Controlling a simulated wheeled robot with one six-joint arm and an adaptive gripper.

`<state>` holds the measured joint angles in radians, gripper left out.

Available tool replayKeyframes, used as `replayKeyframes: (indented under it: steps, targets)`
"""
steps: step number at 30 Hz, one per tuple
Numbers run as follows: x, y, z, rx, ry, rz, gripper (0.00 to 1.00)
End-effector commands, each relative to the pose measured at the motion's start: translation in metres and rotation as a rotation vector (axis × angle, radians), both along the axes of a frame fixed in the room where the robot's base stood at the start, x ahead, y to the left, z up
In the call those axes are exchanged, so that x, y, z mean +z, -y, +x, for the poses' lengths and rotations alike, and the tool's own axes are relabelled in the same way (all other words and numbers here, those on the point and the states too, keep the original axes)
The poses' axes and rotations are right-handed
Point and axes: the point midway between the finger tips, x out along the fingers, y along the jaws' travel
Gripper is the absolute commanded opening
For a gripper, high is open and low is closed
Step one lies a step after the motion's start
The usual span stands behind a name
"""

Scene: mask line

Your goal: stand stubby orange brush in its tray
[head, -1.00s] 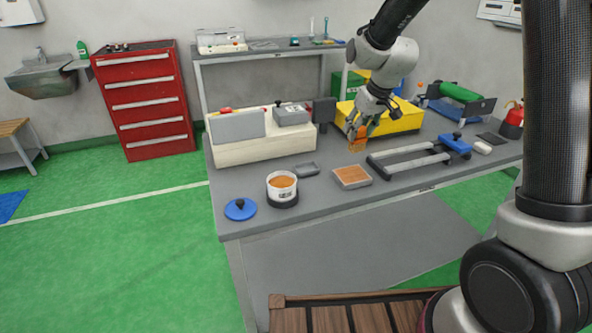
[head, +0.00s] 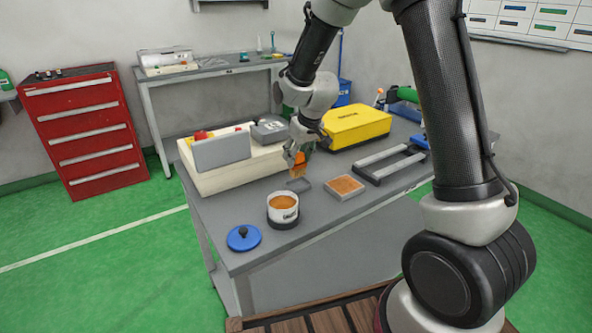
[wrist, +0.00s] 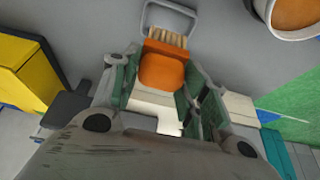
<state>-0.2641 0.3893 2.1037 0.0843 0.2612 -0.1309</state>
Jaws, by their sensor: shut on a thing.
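The stubby orange brush (head: 299,166) is held between the fingers of my gripper (head: 298,153). In the wrist view its orange body (wrist: 162,70) sits between the green-padded fingers, and its pale bristles (wrist: 167,38) point away from my gripper. The small grey tray (head: 304,187) lies on the bench just below the brush. In the wrist view the tray's rim (wrist: 146,14) shows beyond the bristles, whose tips overlap its near part. I cannot tell whether the bristles touch the tray.
A white tub of orange paste (head: 283,212) stands left of the tray, with a blue lid (head: 244,238) nearby. A square orange-filled tray (head: 344,188) lies to the right. The cream machine (head: 215,178) and yellow case (head: 358,128) stand behind. A metal frame (head: 388,164) is farther right.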

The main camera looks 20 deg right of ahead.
Motion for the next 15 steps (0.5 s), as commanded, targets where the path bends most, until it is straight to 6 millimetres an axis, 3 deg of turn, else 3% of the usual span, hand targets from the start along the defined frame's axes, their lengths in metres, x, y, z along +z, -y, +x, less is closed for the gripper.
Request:
replayKeyframes:
  steps: [10,15]
  targets:
    - [-0.041,0.0,0.0,0.0,-0.001,0.0,0.18]
    - [-0.042,0.0,0.0,0.0,0.002,0.001,0.18]
